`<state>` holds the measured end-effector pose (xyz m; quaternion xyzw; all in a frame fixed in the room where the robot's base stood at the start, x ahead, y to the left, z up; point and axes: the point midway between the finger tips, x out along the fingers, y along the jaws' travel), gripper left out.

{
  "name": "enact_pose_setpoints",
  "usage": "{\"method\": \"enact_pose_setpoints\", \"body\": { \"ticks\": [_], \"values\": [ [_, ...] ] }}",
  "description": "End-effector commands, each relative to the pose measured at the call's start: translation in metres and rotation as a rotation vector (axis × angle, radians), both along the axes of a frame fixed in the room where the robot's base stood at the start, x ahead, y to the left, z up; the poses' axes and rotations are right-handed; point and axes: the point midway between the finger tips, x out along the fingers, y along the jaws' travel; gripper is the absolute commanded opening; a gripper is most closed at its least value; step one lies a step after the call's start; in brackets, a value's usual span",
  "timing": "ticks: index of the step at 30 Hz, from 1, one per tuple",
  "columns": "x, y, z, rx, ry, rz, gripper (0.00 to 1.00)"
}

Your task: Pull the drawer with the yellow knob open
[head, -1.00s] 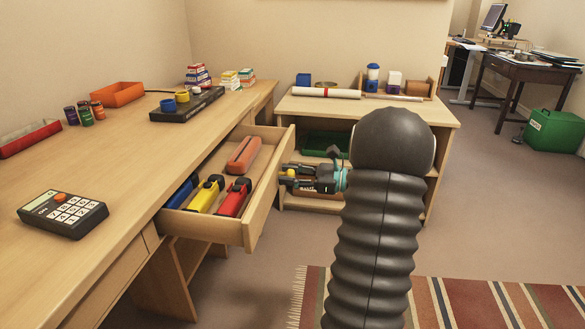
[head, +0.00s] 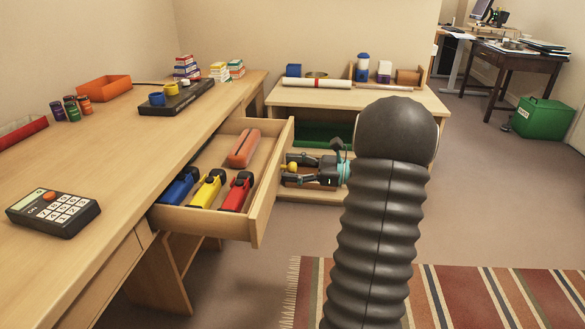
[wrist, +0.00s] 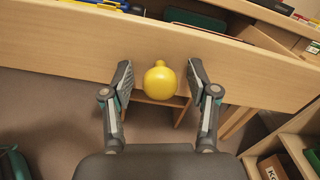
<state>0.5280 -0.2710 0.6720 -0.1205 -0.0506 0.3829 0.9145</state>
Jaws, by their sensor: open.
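The pulled-out drawer (head: 262,195) stands well out from the long wooden desk. Its front panel (wrist: 60,45) crosses the upper part of the wrist view. The round yellow knob (wrist: 159,81) sits on that front; a small part of the knob (head: 292,167) shows in the head view. My gripper (wrist: 163,75) is open, with one finger on each side of the knob and a visible gap to it on both sides. In the head view my gripper (head: 291,170) is just outside the drawer front, partly hidden by my arm.
The drawer holds blue, yellow and red stapler-like tools (head: 207,189) and an orange case (head: 244,148). A calculator (head: 53,212) lies on the desk (head: 120,160). A low shelf table (head: 430,103) stands behind my gripper. The floor over the striped rug (head: 460,295) is clear.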

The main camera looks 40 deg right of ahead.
Motion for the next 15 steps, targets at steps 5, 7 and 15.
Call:
{"method": "enact_pose_setpoints", "body": {
  "ticks": [5,7,15],
  "values": [
    [-0.002,-0.002,0.000,-0.001,0.000,-0.001,0.59],
    [-0.005,-0.006,0.000,0.000,0.000,-0.002,0.59],
    [-0.038,-0.040,0.000,0.000,0.000,-0.005,0.59]
  ]
}}
